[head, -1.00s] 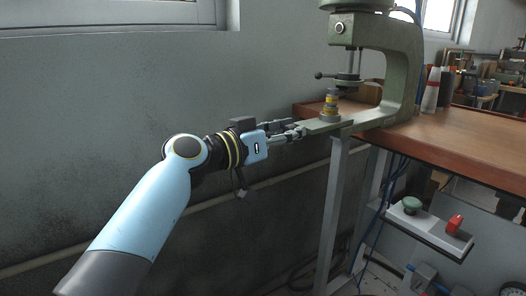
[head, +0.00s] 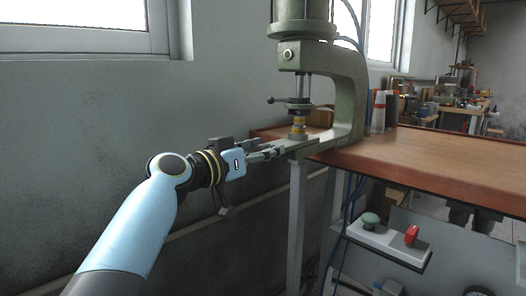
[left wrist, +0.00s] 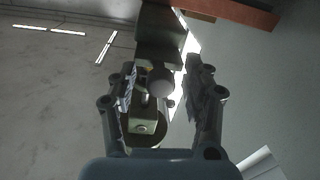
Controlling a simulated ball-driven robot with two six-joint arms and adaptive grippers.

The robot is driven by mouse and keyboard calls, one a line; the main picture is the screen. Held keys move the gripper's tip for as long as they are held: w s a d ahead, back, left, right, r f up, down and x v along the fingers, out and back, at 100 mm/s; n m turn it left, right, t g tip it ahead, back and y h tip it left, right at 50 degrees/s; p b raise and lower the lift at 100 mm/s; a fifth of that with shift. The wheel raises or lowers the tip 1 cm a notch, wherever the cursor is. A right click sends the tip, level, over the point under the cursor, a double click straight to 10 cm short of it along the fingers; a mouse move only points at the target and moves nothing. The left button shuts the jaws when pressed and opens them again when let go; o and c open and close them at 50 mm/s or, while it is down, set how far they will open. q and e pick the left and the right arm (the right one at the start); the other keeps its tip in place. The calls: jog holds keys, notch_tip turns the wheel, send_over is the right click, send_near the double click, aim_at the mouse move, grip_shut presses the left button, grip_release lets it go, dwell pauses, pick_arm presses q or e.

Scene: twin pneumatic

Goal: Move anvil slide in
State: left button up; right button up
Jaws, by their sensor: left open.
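The green C-frame press (head: 347,85) stands at the table's left end. Its lower arm carries the anvil slide (head: 310,146), with a yellow-banded piece (head: 297,128) upright on it below the ram (head: 298,103). My left gripper (head: 280,151) is open at the slide's outer left end. In the left wrist view my left gripper (left wrist: 165,92) has its fingers apart, with a round grey knob (left wrist: 160,81) and green metal parts (left wrist: 146,122) showing between them. I cannot tell whether a finger touches them. My right gripper is not in view.
The wooden table (head: 420,165) extends to the right. Upright bottles (head: 379,112) stand behind the press. The grey wall (head: 90,120) is behind my arm.

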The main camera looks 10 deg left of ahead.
pick_arm(q)
jog(key=v, duration=1.2)
jog(key=s+a+f+n+g+y, duration=0.15)
jog(key=s+f, duration=0.35)
jog(key=f, duration=0.9)
jog(key=s+a+f+n+g+y, duration=0.1)
jog(key=s+a+f+g+y, duration=0.35)
jog(key=f, duration=0.85)
jog(key=s+a+f+n+g+y, duration=0.15)
jog(key=s+f, duration=0.45)
jog(key=f, duration=0.8)
jog(key=s+a+f+g+y, duration=0.1)
jog(key=s+a+f+g, duration=0.2)
jog(key=s+f, duration=1.2)
jog(key=s+a+f+g+y, duration=0.1)
jog(key=s+a+f+g, duration=0.1)
jog(key=s, duration=1.1)
jog(key=s+a+f+g+y, duration=0.2)
jog(key=s+a+f, duration=0.1)
jog(key=s, duration=1)
jog(key=shift+f+n+p, duration=0.3)
jog(key=shift+n+p, duration=0.05)
jog(key=shift+n, duration=0.05)
jog(key=shift+w, duration=0.15)
